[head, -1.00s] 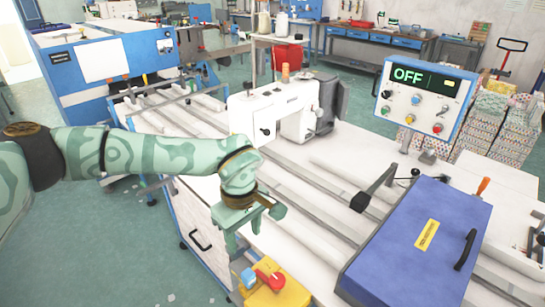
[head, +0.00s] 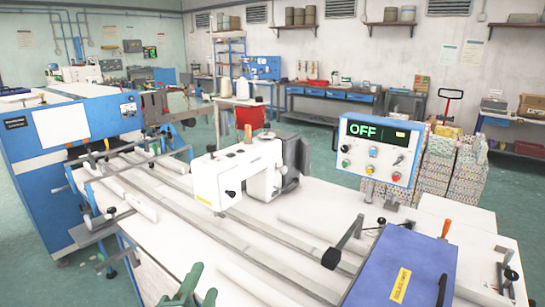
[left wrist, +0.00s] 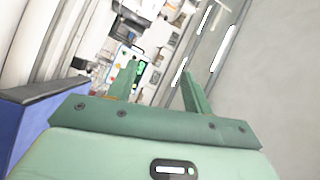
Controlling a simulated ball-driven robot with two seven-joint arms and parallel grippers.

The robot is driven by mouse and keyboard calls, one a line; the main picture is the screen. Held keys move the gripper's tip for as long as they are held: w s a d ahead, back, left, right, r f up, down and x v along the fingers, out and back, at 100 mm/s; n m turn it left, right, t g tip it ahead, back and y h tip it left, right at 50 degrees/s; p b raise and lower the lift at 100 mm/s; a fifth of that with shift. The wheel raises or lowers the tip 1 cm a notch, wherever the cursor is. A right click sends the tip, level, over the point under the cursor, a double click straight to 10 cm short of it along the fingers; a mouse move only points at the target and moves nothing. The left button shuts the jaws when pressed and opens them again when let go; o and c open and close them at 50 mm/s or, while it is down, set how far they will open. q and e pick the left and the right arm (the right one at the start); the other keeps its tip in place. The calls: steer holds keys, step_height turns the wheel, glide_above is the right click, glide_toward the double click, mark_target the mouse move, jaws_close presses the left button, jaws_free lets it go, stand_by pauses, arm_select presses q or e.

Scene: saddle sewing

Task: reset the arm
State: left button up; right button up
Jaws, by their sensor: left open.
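My left gripper (head: 200,284) shows only at the bottom edge of the head view, where green fingers poke up in front of the white work table (head: 165,268). The rest of my left arm is out of that view. In the left wrist view my left gripper (left wrist: 158,72) is open, its two green fingers apart with nothing between them. The wrist camera looks out across the tilted room, with the control panel (left wrist: 126,62) behind the fingers. My right gripper is in neither view.
A white sewing machine (head: 240,172) stands on the table. A control panel (head: 375,152) reading OFF stands behind it to the right. A blue box (head: 405,270) is at the front right. A blue machine (head: 60,140) stands at the left, with floor beyond.

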arm_select(q)
steer(key=s+a+f+n+g+y, duration=0.7)
steer(key=s+a+f+g, duration=0.4)
steer(key=s+a+f, duration=0.6)
steer(key=s+d+f+n+g+h+b, duration=0.1)
steer(key=s+d+f+g+h, duration=0.1)
steer(key=f, duration=1.1)
steer(key=s+d+f+n+g+h, duration=0.1)
steer(key=s+d+f, duration=0.1)
steer(key=f, duration=1.1)
steer(key=s+f+n+g+h+b, duration=0.1)
steer(key=s+f+n+g+h, duration=0.1)
steer(key=s+f, duration=1.6)
steer(key=shift+s+f+n+g+b, duration=0.3)
steer(key=shift+s+n+g, duration=0.3)
steer(key=shift+s, duration=0.65)
steer(key=shift+d, duration=0.1)
steer(key=shift+c, duration=0.3)
